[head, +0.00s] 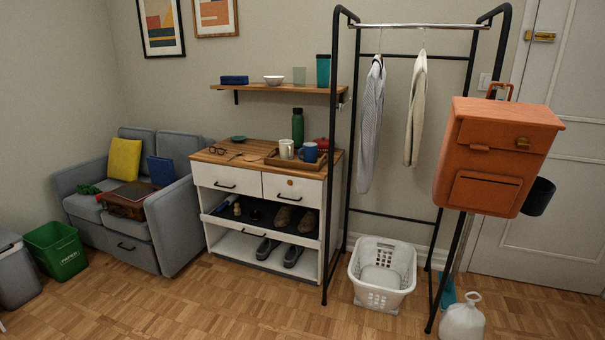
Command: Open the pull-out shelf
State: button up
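The white cabinet (196,205) with a wooden top stands against the wall in the middle left. Brown shoes (284,216) and small bottles (237,209) are on the shelf. My gripper is not in view.
Grey shoes (292,256) lie in the bottom compartment. The black clothes rack (329,200) stands close at the cabinet's right, with a white laundry basket (383,290) beneath. The grey sofa (172,225) is at the left. The floor (200,305) before the cabinet is clear.

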aim_at(265, 227)
jog(key=i+j+u, duration=0.1)
jog(key=i+u, duration=0.2)
jog(key=i, duration=0.4)
jog(key=i+u, duration=0.3)
jog(key=i, duration=0.45)
jog(key=i+l+u, duration=0.35)
jog(key=i, duration=0.35)
jog(key=i+j, duration=0.2)
jog(key=i, duration=0.35)
jog(key=i+j+u, duration=0.1)
jog(key=i, duration=0.45)
jog(key=i+j, duration=0.2)
jog(key=i, duration=0.35)
jog(key=i+j+z, duration=0.25)
jog(key=i+j, duration=0.25)
jog(key=i+j+z, duration=0.3)
jog(key=i+j, duration=0.15)
jog(key=j, duration=0.15)
